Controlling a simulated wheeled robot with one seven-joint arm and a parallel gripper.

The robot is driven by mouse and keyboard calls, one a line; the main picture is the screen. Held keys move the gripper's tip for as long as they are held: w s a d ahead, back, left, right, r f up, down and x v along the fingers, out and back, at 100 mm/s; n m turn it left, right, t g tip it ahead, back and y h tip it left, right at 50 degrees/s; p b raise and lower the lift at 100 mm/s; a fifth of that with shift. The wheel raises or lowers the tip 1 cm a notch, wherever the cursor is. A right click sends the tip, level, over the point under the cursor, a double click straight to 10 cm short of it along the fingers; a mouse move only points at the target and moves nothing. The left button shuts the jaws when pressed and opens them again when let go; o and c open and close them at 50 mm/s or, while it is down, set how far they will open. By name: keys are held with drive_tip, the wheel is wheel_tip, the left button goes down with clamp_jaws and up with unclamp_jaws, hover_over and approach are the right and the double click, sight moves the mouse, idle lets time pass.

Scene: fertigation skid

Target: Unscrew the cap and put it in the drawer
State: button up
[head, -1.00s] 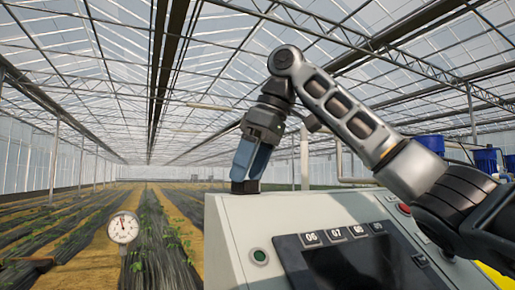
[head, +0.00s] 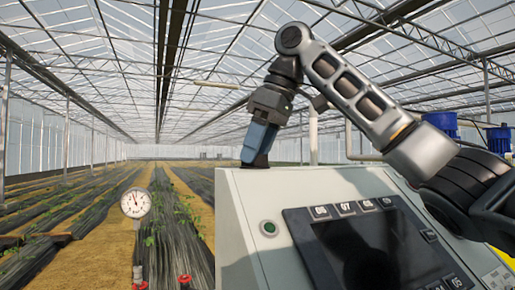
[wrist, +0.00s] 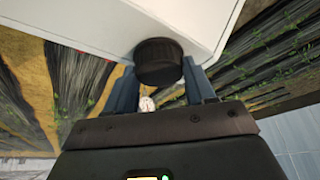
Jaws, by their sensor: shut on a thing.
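The black ribbed round cap (wrist: 158,62) sits between the two blue fingers of my gripper (wrist: 158,78) in the wrist view. My gripper (head: 257,158) is shut on it. In the head view the fingers point down at the top left edge of the pale cabinet (head: 240,215), with a dark bit of the cap (head: 258,161) at their tips. The fingers hide most of it there. I cannot tell whether the cap still touches a neck or thread below. No drawer can be made out in either view.
The cabinet carries a dark screen panel (head: 375,245) with numbered keys and a green button (head: 269,228). A round gauge (head: 136,203) stands left of it, with red fittings (head: 185,280) low down. Open crop rows lie left.

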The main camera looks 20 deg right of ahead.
drive_tip(key=shift+c, duration=0.6)
drive_tip(key=shift+n+g+y, duration=0.4)
drive_tip(key=shift+n, duration=1.1)
drive_tip(key=shift+w+d, duration=0.1)
drive_tip(key=shift+n+g, duration=0.6)
drive_tip(key=shift+n, duration=0.9)
drive_tip(key=n+g, duration=0.1)
drive_tip(key=n, duration=0.1)
drive_tip(key=shift+w+n, duration=0.1)
drive_tip(key=shift+n, duration=0.3)
drive_tip(key=shift+n, duration=0.3)
drive_tip(key=shift+w+n+g, duration=0.1)
drive_tip(key=shift+n+g, duration=0.6)
drive_tip(key=shift+n, duration=0.6)
